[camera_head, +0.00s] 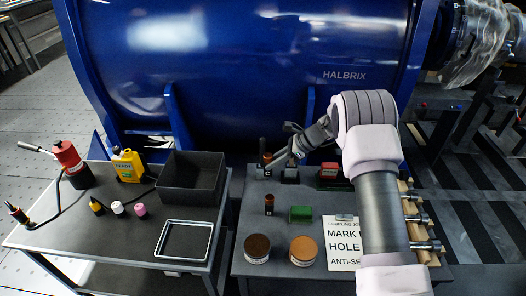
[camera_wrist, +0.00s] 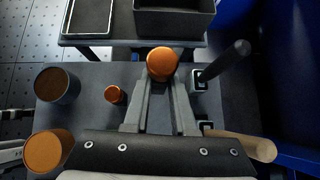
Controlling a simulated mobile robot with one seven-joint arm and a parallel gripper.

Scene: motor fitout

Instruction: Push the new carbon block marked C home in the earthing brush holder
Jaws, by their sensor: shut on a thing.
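My gripper (camera_head: 277,163) reaches down over the back of the right-hand table. In the wrist view its fingers (camera_wrist: 166,82) are shut on an orange-topped round piece (camera_wrist: 163,63), which hides what lies beneath it. The piece also shows small in the head view (camera_head: 267,157). Beside it, to the right in the wrist view, a dark rod (camera_wrist: 228,60) rises from a grey square socket (camera_wrist: 200,80). A second square socket (camera_wrist: 206,127) is nearer the wrist.
A small orange-capped brown bottle (camera_head: 269,204), a green block (camera_head: 301,213) and two round tins (camera_head: 257,248) (camera_head: 303,250) stand on the table. A red block (camera_head: 329,169) is at the back. The blue motor (camera_head: 250,70) borders the rear. A black bin (camera_head: 191,182) is left.

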